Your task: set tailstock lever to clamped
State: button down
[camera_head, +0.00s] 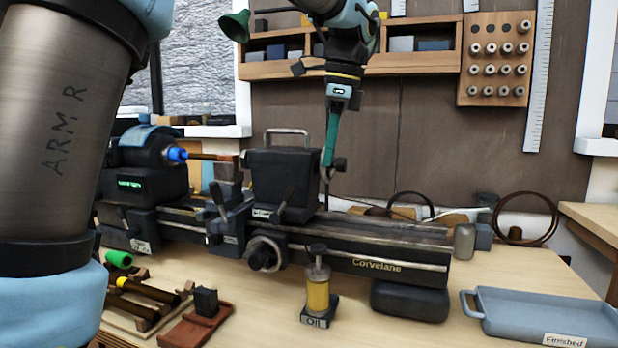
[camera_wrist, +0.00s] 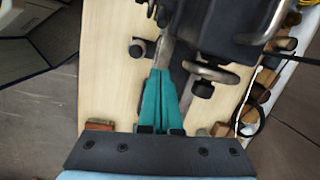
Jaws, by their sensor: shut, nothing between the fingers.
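The dark block-shaped housing (camera_head: 280,172) on the lathe, with a metal handle on top, looks like the tailstock. It also shows at the top of the wrist view (camera_wrist: 222,22). My gripper (camera_head: 328,163), with teal fingers, points down at the right side of this housing. In the wrist view my gripper (camera_wrist: 161,73) is shut and empty, its tips close to the housing and a metal bar. A dark-knobbed lever (camera_wrist: 202,88) sits just right of the fingers, seemingly apart from them. I cannot tell whether it is clamped.
The lathe bed (camera_head: 390,240) runs right along the bench. An oil bottle (camera_head: 318,290) stands in front of it. A blue-grey tray (camera_head: 540,312) lies at the right. Tools (camera_head: 140,300) and a green-capped item (camera_head: 119,259) lie at the left. A pegboard block (camera_head: 495,85) hangs behind.

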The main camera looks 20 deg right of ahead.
aim_at(285, 202)
jog(key=w+a+f+p, duration=0.1)
jog(key=w+a+f, duration=0.2)
jog(key=f, duration=0.4)
jog(key=shift+w+a+f+p, duration=0.2)
jog(key=shift+a+f+p, duration=0.1)
jog(key=shift+a+p, duration=0.15)
jog(key=shift+w+a+r, duration=0.1)
